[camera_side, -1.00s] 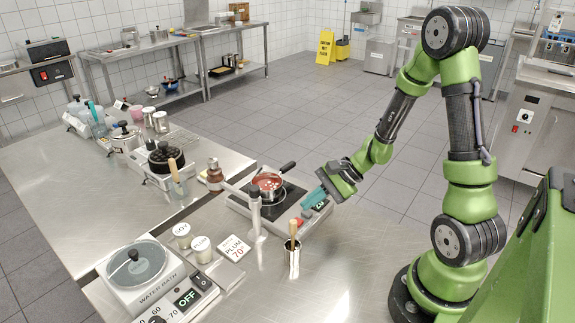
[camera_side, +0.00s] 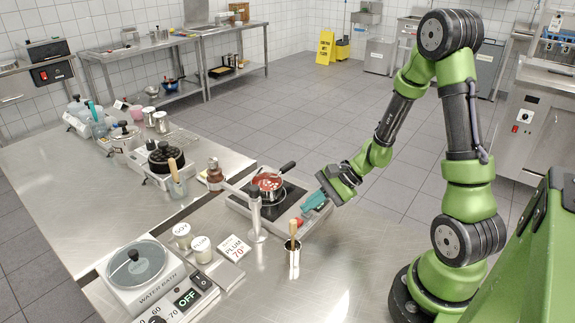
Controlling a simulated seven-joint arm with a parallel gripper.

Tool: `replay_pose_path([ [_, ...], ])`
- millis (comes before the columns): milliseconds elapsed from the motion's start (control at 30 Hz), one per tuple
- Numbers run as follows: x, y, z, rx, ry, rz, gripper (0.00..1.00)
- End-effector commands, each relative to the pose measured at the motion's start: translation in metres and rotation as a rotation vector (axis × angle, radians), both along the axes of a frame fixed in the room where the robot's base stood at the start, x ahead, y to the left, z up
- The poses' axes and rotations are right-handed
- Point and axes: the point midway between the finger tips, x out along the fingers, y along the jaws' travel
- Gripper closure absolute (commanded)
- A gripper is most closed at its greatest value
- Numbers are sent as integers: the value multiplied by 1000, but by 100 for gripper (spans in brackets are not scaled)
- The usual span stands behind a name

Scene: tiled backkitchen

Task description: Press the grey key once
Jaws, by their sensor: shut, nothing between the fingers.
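My gripper (camera_side: 307,208) has teal fingers and is shut and empty. It points down and left over the front right control panel of the hotplate (camera_side: 281,237), close to the panel surface. I cannot tell whether the fingertips touch it. A red button (camera_side: 298,221) shows on the panel just below and left of the fingertips. I cannot make out a grey key; the fingers cover part of the panel.
A steel holder with a wooden-handled tool (camera_side: 293,258) stands in front of the hotplate. A grey upright tool (camera_side: 257,215) stands at its left. A white water bath (camera_side: 140,285) with an OFF display (camera_side: 187,298) is at front left.

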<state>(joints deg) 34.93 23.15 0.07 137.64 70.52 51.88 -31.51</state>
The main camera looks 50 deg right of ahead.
Motion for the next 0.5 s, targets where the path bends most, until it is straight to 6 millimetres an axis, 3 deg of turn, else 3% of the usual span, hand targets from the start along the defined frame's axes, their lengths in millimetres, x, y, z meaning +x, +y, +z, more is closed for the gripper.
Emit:
replay_pose_path([
  [500, 0, 0, 14, -2, -2, 0, 100],
])
